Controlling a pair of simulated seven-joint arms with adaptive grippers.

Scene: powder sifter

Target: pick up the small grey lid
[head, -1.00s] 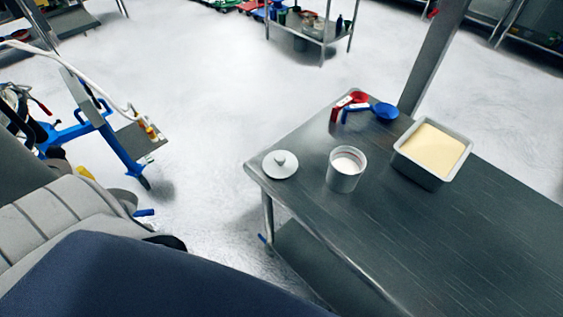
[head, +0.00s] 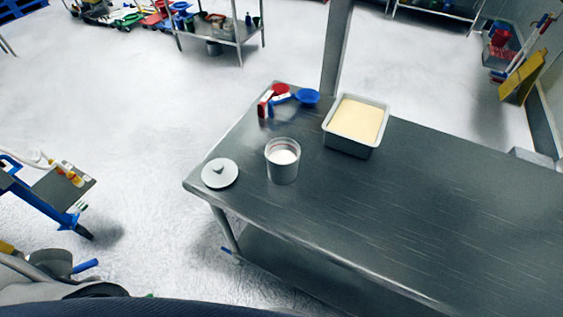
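The small grey lid (head: 220,174) lies flat on the left corner of the steel table (head: 430,215), its knob facing up. A grey cup (head: 283,162) with white powder in it stands upright just right of the lid, apart from it. Neither of my grippers shows in the head view.
A grey tub (head: 356,126) of pale yellow powder stands behind and right of the cup. A red scoop (head: 268,99) and a blue scoop (head: 306,97) lie at the table's back edge. The table's right part is clear. A blue cart (head: 50,200) stands on the floor at left.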

